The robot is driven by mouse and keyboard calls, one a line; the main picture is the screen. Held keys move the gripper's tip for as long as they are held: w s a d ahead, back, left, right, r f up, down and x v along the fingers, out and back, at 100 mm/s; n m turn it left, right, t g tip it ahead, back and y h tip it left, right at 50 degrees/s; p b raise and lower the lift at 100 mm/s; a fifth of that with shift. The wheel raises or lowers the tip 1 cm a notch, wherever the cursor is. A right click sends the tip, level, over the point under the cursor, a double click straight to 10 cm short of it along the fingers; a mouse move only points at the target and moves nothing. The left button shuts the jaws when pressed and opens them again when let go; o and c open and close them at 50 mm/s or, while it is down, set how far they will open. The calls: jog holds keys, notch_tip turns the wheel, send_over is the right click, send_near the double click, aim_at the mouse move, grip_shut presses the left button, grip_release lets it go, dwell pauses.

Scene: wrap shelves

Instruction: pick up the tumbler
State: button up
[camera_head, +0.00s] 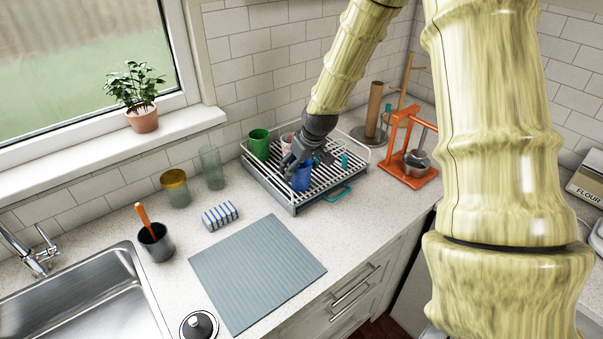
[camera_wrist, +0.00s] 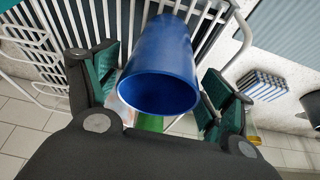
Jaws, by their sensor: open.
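A blue tumbler (camera_head: 302,178) stands on the dish rack's slats under my gripper (camera_head: 298,163). In the wrist view the blue tumbler (camera_wrist: 160,72) shows its round open mouth toward the camera. My gripper (camera_wrist: 160,82) is open, with one dark, green-padded finger on each side of the tumbler. Whether either pad touches its wall cannot be told. In the head view my gripper hides part of the tumbler.
The white-slatted rack (camera_head: 296,204) also holds a green cup (camera_head: 259,144) and a pale pink cup (camera_head: 287,140), close by. An orange stand (camera_head: 408,166) is to the right.

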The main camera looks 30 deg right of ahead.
jog(key=shift+p+x, duration=0.3)
jog(key=shift+x, duration=0.75)
jog(key=shift+d+f, duration=0.1)
jog(key=shift+f, duration=0.1)
jog(key=shift+w+f, duration=0.25)
jog(key=shift+f, duration=0.05)
jog(key=shift+s+r, duration=0.1)
jog(key=shift+s, duration=0.05)
jog(key=c, duration=0.8)
